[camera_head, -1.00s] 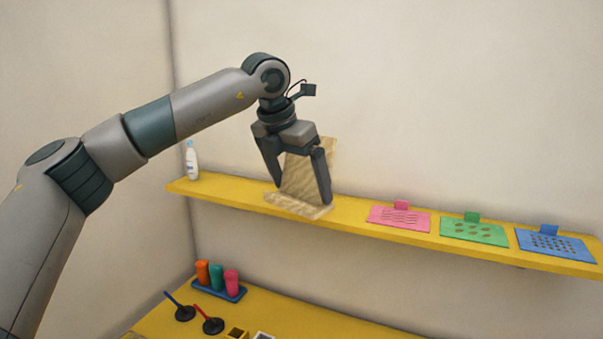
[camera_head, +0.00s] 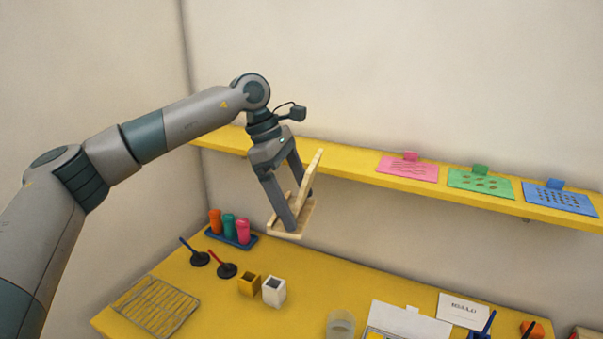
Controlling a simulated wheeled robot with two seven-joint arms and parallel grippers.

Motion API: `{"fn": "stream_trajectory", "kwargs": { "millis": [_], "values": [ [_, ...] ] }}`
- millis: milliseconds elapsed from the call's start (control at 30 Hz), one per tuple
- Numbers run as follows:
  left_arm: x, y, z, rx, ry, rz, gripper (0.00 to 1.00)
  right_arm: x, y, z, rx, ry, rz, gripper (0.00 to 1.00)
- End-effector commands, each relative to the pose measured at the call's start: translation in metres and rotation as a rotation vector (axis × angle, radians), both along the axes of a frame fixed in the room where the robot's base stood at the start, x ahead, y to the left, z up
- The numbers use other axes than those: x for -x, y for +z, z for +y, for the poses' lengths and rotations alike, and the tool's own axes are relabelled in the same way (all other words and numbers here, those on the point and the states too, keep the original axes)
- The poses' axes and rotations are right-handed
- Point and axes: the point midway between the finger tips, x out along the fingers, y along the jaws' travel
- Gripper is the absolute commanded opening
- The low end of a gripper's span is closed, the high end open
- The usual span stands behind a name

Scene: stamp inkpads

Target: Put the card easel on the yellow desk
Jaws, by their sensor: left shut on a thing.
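The wooden card easel (camera_head: 309,184) has a flat base and a tilted back board. My left gripper (camera_head: 294,212) is shut on it and holds it in the air, in front of the shelf and above the back of the yellow desk (camera_head: 218,303). The fingers hide part of the easel. My right gripper does not show.
The yellow shelf (camera_head: 352,166) holds pink (camera_head: 408,169), green (camera_head: 480,184) and blue (camera_head: 560,198) cards. The desk's back middle looks clear.

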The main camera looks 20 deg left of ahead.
Motion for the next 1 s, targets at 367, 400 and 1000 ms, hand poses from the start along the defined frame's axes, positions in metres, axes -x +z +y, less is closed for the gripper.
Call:
{"fn": "stream_trajectory", "kwargs": {
  "millis": [367,400,1000],
  "values": [
    [0.050,-0.069,0.009,0.001,-0.714,0.004,0.68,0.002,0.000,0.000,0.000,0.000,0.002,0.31],
    [0.056,-0.077,0.010,0.000,-0.797,0.005,0.68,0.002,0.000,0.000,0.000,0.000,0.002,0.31],
    [0.118,-0.136,0.025,0.002,-1.569,-0.002,0.68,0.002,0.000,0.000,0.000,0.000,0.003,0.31]
  ]
}}
